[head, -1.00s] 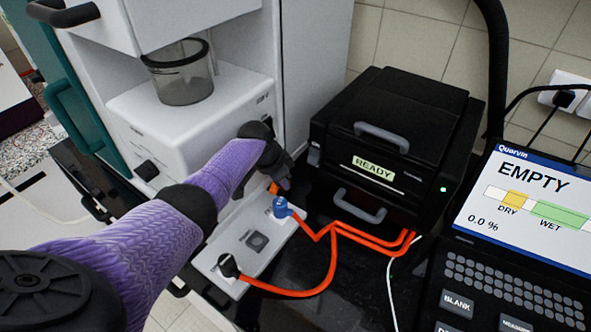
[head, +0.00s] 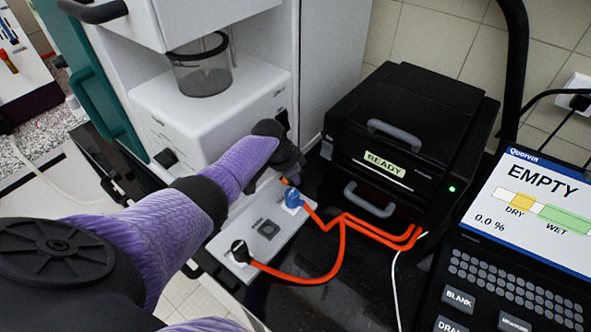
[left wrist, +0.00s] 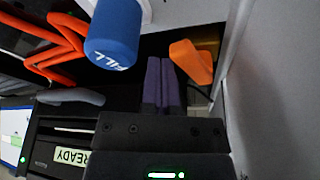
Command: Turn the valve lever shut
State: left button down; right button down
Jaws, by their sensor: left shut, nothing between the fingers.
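The valve lever looks to be the orange handle (left wrist: 190,62) in the left wrist view, beside the blue cap marked FILL. In the head view only a small bit of orange (head: 285,181) shows under my left gripper (head: 289,172). My left gripper is shut and empty. Its purple fingers (left wrist: 162,62) lie together just left of the lever in the left wrist view, close beside it. I cannot tell if they touch. The blue FILL cap (left wrist: 114,38) is left of the fingers; it also shows in the head view (head: 292,198). My right gripper is not in view.
A black machine (head: 405,125) reading READY stands right of my gripper. Orange hoses (head: 345,222) run from the grey panel (head: 262,245) to it. A white cabinet with a clear sieve cup (head: 201,75) is behind. A screen (head: 535,200) reading EMPTY is far right.

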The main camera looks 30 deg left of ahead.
pick_arm(q)
jog(key=p+v, duration=0.4)
jog(key=v, duration=0.6)
jog(key=shift+p, duration=0.4)
jog(key=shift+f, duration=0.1)
